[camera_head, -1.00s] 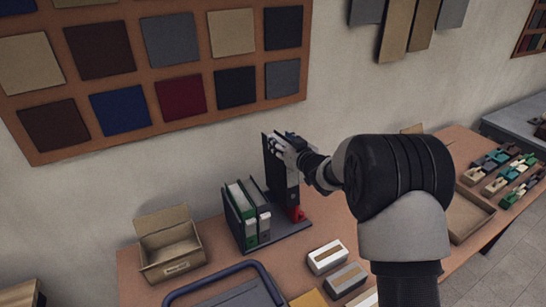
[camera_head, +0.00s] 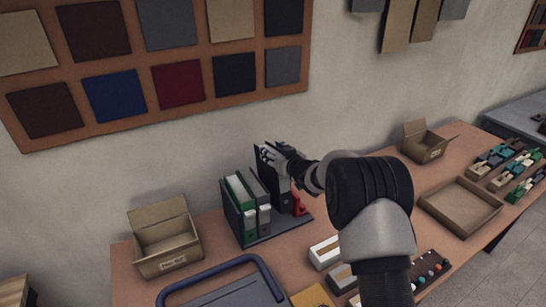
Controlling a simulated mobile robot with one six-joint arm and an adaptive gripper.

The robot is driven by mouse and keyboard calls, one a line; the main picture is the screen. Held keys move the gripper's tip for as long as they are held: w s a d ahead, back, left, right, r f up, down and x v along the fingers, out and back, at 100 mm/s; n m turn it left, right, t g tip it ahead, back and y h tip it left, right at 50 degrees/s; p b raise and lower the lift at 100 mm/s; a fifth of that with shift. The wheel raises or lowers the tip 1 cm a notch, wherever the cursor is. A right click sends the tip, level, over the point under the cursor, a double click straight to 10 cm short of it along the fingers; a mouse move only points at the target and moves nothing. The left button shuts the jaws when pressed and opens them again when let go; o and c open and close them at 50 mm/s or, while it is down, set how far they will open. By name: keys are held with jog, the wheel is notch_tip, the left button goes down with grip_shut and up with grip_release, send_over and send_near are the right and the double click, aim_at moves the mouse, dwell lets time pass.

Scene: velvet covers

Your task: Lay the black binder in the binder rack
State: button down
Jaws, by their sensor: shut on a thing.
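The black binder (camera_head: 284,197) stands upright on the right side of the dark binder rack (camera_head: 289,227). My gripper (camera_head: 270,157) is shut on the binder's upper part from above. A green-and-white binder (camera_head: 240,208) and a grey binder (camera_head: 262,214) stand in the rack to its left. The black binder is close beside the grey one. The gripper hides its top, and I cannot tell whether its bottom touches the rack's base.
A red object (camera_head: 300,205) is just right of the binder. An open cardboard box (camera_head: 168,243) stands left of the rack. A shallow tray (camera_head: 460,206) and another box (camera_head: 424,144) are at right.

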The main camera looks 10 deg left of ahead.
jog(key=shift+f+b, duration=2.95)
jog(key=shift+f, duration=1.1)
jog(key=c, duration=1.2)
grip_release()
jog(key=o, duration=0.4)
jog(key=shift+f, duration=0.15)
jog(key=v, duration=1.2)
